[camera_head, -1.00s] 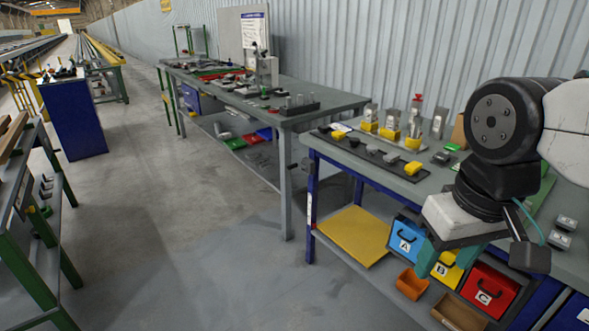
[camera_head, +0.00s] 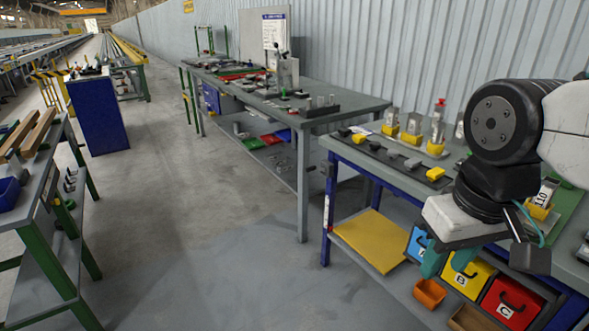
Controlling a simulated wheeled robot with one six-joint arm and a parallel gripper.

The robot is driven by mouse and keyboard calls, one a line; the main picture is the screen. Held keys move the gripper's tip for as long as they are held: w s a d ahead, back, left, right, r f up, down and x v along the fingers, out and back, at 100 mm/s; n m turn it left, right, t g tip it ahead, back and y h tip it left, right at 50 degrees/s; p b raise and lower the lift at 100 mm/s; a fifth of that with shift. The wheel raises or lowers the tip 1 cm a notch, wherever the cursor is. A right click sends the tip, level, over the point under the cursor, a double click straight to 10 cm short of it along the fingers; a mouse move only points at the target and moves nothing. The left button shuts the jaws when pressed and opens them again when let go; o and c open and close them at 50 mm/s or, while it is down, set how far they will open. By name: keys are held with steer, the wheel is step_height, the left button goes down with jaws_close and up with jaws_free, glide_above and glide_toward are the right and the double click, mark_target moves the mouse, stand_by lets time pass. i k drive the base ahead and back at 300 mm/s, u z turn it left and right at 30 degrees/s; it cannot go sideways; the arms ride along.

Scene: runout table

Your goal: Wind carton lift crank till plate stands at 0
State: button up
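A flat yellow plate (camera_head: 372,240) lies level, low at the left end of the blue-legged bench (camera_head: 395,190). A pale strip (camera_head: 327,212) runs down the bench's near left leg; its marks are too small to read. A small dark part (camera_head: 326,170) juts out near the top of that leg; it may be the crank, but I cannot tell. My gripper (camera_head: 448,262) hangs at the right in front of this bench, teal fingers down and apart, with nothing seen between them. It is well right of the plate and apart from it.
Drawers, including yellow B (camera_head: 471,279) and red C (camera_head: 510,302), and an orange bin (camera_head: 429,293) sit under the bench behind my gripper. A grey bench (camera_head: 350,107) stands beyond. A green-legged rack (camera_head: 45,230) stands left. The floor between (camera_head: 200,230) is clear.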

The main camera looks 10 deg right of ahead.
mark_target(314, 167)
steer(key=u, duration=0.65)
steer(key=i, duration=1.25)
steer(key=z, duration=0.6)
steer(key=i, duration=0.4)
steer(key=z, duration=0.5)
